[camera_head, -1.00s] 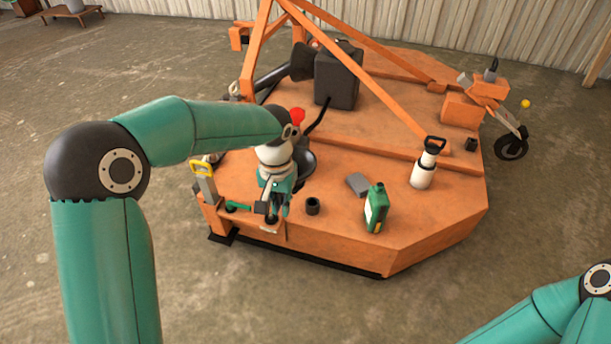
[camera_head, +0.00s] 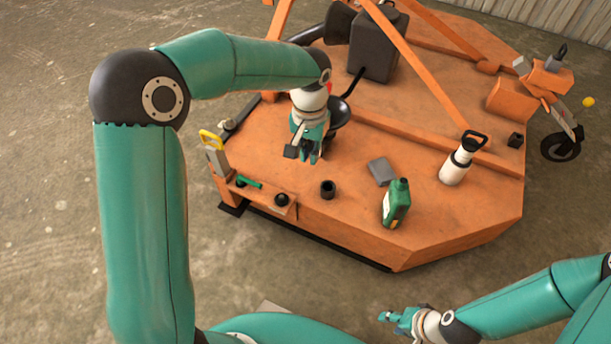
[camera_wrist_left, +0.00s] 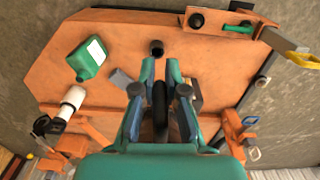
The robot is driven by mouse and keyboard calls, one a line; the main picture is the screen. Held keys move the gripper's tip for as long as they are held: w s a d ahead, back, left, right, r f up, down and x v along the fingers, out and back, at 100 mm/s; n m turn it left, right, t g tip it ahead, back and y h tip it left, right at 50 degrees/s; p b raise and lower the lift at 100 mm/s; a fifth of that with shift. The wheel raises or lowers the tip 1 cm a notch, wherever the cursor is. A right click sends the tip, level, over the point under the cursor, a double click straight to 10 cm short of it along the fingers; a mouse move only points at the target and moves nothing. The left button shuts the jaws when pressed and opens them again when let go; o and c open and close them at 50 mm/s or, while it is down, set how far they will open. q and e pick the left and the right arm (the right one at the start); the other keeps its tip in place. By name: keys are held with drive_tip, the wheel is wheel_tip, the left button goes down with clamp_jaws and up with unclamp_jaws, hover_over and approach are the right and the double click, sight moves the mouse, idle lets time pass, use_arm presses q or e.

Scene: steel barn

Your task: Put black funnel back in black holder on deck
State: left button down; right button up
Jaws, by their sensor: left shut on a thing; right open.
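The black funnel (camera_head: 340,112) is beside my left gripper (camera_head: 309,158), with its thin spout pointing up and right. The left gripper is shut on it; in the left wrist view a dark edge of the funnel (camera_wrist_left: 160,102) shows between the fingers. The arm hides part of the funnel. The black holder (camera_head: 328,189) is a short open cup upright on the orange deck, just in front and right of the left gripper. It also shows in the left wrist view (camera_wrist_left: 157,47), beyond the fingertips. My right gripper (camera_head: 386,316) is open and empty, low in the head view, away from the deck.
On the orange deck (camera_head: 440,215) stand a green jug (camera_head: 396,204), a grey block (camera_head: 381,171) and a white cylinder with a black handle (camera_head: 458,160). A black box (camera_head: 377,48) and slanted orange bars are behind. A yellow-handled tool (camera_head: 214,150) stands at left.

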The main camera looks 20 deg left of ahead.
use_arm(q)
drive_tip(key=shift+w+f, duration=0.1)
drive_tip(key=shift+f, duration=0.1)
use_arm(e)
drive_tip(key=shift+o, duration=1.3)
drive_tip(key=shift+f, duration=0.1)
drive_tip(key=o, duration=0.4)
drive_tip(key=shift+f+b, duration=0.95)
drive_tip(key=shift+b, duration=0.15)
use_arm(q)
drive_tip(key=w+a+f+m+b, duration=0.1)
drive_tip(key=w+f+m+b, duration=0.1)
drive_tip(key=f, duration=0.6)
drive_tip(key=w+a+f+m+b, duration=0.1)
drive_tip(key=w+f+m+b, duration=0.1)
drive_tip(key=f+b, duration=0.3)
drive_tip(key=w+a+f+m+b, duration=0.2)
drive_tip(key=w+f+b, duration=0.1)
drive_tip(key=f, duration=1)
drive_tip(key=shift+m, duration=0.4)
use_arm(e)
drive_tip(key=shift+o, duration=0.2)
wheel_tip(320, 180, down, 10)
drive_tip(key=shift+f, duration=0.2)
use_arm(q)
drive_tip(key=shift+a, duration=0.2)
use_arm(e)
drive_tip(key=shift+r, duration=0.1)
use_arm(q)
drive_tip(key=shift+f, duration=0.2)
